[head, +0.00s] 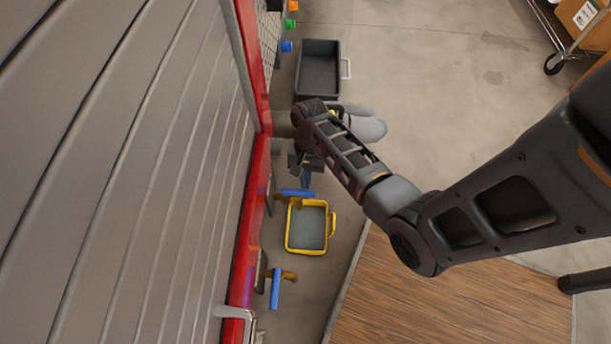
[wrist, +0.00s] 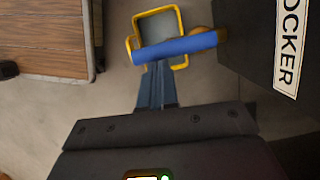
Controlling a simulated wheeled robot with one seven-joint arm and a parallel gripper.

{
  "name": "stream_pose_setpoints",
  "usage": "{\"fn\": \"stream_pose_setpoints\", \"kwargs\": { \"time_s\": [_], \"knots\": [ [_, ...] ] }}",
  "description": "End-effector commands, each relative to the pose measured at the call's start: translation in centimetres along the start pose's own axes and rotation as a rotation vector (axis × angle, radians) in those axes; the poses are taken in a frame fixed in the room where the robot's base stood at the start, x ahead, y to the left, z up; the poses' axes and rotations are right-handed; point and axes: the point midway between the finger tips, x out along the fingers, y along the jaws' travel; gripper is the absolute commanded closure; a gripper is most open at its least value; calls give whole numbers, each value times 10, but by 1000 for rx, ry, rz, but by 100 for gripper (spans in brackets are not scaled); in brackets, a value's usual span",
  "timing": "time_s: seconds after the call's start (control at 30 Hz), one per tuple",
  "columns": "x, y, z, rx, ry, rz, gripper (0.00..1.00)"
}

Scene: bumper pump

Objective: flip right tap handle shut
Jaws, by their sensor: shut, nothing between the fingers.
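Two taps with blue bar handles show on the red-edged wall in the head view. The upper handle (head: 297,192) points out sideways from the wall, beside my gripper. The lower handle (head: 275,288) runs roughly along the wall on a brass-coloured tap body (head: 289,276). My gripper (head: 305,182) is shut and empty, its fingertips at the upper handle. In the wrist view, my fingertips (wrist: 158,66) lie right at a blue handle (wrist: 175,48) that crosses in front of them. I cannot tell whether they touch it.
A yellow-rimmed bucket (head: 289,228) stands on the floor between the taps. A dark crate (head: 319,97) and a grey rounded object (head: 369,126) lie farther up. A wooden surface (head: 450,295) is at lower right. A dark panel marked LOCKER (wrist: 289,40) stands close at right in the wrist view.

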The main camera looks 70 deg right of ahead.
Motion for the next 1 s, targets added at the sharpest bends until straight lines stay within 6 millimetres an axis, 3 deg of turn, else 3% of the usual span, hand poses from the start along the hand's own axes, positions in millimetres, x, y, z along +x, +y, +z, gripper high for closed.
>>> {"fn": "stream_pose_setpoints", "kwargs": {
  "time_s": [0.57, 1.0],
  "knots": [
    [0, 5, 11, 140, -3, -41, 100],
    [5, 9, 34, 500, -3, -150, 100]
  ]
}}
